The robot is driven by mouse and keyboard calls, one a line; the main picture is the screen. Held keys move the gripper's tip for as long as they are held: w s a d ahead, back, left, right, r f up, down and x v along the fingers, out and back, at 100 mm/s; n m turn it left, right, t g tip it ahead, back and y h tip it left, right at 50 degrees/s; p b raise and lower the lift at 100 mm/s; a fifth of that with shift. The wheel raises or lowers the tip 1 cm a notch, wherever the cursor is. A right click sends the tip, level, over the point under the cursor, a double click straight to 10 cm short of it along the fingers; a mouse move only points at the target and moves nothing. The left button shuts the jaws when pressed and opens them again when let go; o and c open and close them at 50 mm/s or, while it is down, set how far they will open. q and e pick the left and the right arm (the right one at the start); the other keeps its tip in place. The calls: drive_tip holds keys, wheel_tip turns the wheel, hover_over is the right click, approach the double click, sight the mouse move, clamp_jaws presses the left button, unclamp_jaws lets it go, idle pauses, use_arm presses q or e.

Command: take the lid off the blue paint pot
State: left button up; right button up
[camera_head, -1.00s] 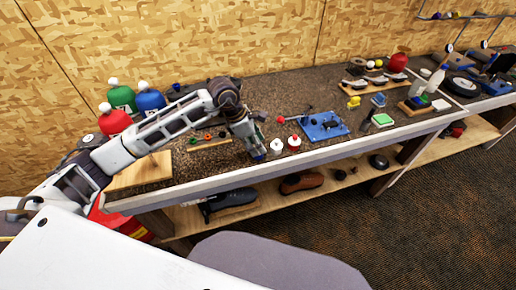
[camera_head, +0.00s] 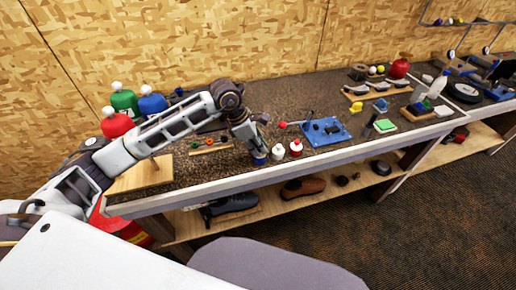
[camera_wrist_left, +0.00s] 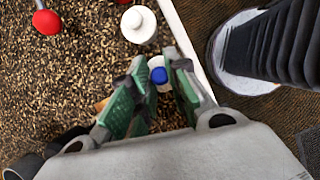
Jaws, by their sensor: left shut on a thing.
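The blue paint pot (camera_head: 259,160) stands near the front edge of the bench, partly hidden by my left gripper (camera_head: 256,152). In the left wrist view its blue lid (camera_wrist_left: 159,76) shows between the two green-padded fingers of my left gripper (camera_wrist_left: 155,70), with a white part just beyond it. The fingers are shut on the lid from both sides. I cannot tell whether the lid is clear of the pot. My right gripper is not in view.
A white pot (camera_head: 278,152) and a red pot (camera_head: 296,148) stand close to the right of the gripper. The white pot also shows in the left wrist view (camera_wrist_left: 138,25). A blue plate fixture (camera_head: 326,131) lies further right. Colored bottles (camera_head: 124,100) stand behind my left arm.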

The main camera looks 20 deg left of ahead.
use_arm(q)
wheel_tip(320, 180, up, 9)
drive_tip(key=b, duration=0.1)
idle(0.5)
drive_tip(key=shift+r, duration=0.1)
drive_tip(key=shift+s+f, duration=0.1)
drive_tip(key=shift+f, duration=0.15)
idle(0.3)
